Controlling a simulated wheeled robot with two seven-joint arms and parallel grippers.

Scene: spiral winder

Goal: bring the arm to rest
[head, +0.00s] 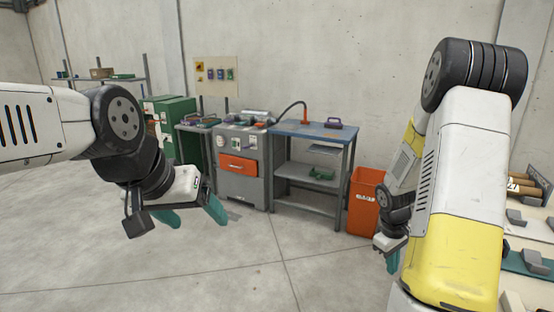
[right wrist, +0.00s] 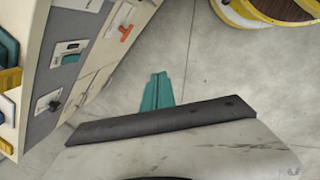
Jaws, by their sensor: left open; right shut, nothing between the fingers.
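My left gripper (head: 192,217) hangs in the air at left centre of the head view. Its two teal fingers are spread apart with nothing between them. My right gripper (head: 392,262) is low at right centre in the head view, partly behind my yellow and white arm. In the right wrist view its teal fingers (right wrist: 157,92) lie together, with bare floor beyond them and nothing held. Both grippers are apart from the furniture.
A grey machine (head: 240,185) with an orange drawer and a blue-topped bench (head: 312,132) stand by the wall. An orange bin (head: 362,205) stands beside the bench. A workstation at far right holds brown rolls (head: 518,186). A cabinet front (right wrist: 90,60) is left of the right gripper. The middle floor is clear.

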